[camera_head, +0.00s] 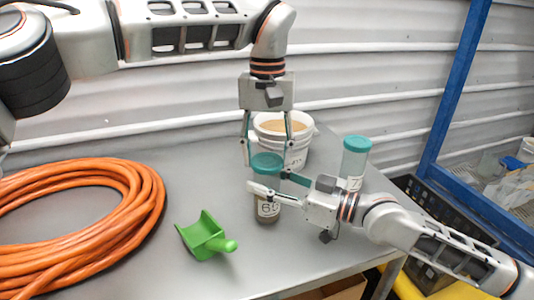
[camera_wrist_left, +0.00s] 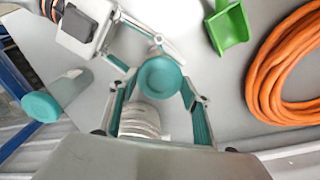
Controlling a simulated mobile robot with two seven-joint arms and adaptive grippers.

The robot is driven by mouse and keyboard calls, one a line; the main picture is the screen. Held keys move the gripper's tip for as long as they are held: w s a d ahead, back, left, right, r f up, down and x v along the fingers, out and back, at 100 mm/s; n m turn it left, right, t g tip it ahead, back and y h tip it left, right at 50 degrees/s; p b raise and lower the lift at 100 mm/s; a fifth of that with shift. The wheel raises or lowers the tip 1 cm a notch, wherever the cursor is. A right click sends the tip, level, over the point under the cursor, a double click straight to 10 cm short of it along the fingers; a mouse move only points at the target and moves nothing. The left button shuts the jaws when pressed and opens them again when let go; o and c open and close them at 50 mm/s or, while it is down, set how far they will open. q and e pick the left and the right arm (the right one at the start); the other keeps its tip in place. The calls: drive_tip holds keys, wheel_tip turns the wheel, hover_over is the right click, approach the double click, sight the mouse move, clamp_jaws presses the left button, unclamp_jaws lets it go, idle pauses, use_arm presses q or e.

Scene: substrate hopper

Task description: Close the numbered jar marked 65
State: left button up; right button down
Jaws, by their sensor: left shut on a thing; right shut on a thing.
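The jar (camera_head: 267,210) stands upright on the grey table, with brown contents and a white label that seems to read 65. A teal lid (camera_head: 267,161) is at its top; it also shows in the left wrist view (camera_wrist_left: 160,77). My left gripper (camera_head: 268,165) points down from above and is shut on the lid, with a finger on either side. My right gripper (camera_head: 267,188) comes in from the right and is shut on the jar's upper body. Its fingers hide the line between lid and jar, so I cannot tell how the lid is seated.
A white bucket (camera_head: 297,156) of brown substrate stands behind the jar. A second teal-lidded jar (camera_head: 355,160) stands to the right, its number partly hidden. A green scoop (camera_head: 205,237) and an orange coil (camera_head: 140,220) lie left. The front middle of the table is clear.

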use_arm(q)
drive_tip(key=shift+m, duration=0.6)
drive_tip(key=o, duration=0.8)
drive_tip(key=shift+c, duration=0.4)
